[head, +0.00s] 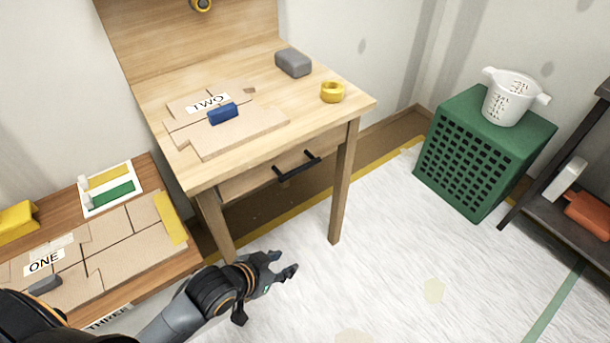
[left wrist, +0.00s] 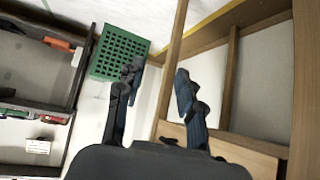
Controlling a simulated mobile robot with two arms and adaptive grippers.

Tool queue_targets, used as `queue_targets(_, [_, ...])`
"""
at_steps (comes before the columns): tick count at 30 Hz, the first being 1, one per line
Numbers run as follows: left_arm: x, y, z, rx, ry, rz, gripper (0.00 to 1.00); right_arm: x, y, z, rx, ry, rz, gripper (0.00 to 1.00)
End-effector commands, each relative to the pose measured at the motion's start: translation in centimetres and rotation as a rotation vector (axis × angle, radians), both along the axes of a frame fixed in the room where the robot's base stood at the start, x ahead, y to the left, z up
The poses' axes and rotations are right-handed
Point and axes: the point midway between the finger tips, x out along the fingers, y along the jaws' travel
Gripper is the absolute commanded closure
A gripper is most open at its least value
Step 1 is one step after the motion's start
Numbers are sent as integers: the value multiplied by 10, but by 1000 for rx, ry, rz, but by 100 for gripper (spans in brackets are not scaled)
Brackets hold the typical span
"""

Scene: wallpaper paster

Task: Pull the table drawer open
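The wooden table (head: 330,115) stands at the centre of the head view. Its drawer (head: 247,181) is under the tabletop and looks shut, with a black bar handle (head: 297,166) on its front. My left gripper (head: 284,262) is in front of the table, below and apart from the handle. Its fingers are spread with nothing between them, as the left wrist view (left wrist: 155,88) also shows. My right gripper is not in view.
On the tabletop are cardboard pieces (head: 240,133), a blue block (head: 223,114), a grey block (head: 293,63) and a yellow tape roll (head: 332,92). A low wooden bench (head: 150,175) stands left. A green crate (head: 480,155) holds a white cup (head: 510,98) on top. The floor before the drawer is clear.

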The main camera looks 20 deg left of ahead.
Motion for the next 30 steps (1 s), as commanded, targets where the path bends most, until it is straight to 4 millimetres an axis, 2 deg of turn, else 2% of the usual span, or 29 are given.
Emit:
queue_targets(5, [34, -10, 17, -97, -185, -111, 63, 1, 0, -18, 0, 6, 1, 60])
queue_targets(8, [52, -6, 29, -168, -289, -164, 63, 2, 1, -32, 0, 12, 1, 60])
queue_targets(13, [81, 27, 55, -287, -463, -222, 63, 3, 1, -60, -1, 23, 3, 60])
queue_targets(18, [96, 68, 84, -365, -592, -243, 63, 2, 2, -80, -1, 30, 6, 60])
queue_targets(21, [100, 83, 96, -389, -636, -247, 63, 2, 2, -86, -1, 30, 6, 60])
queue_targets(24, [103, 89, 101, -402, -657, -248, 63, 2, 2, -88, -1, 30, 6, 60])
queue_targets(30, [119, 77, 103, -406, -665, -249, 63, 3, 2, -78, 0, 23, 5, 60])
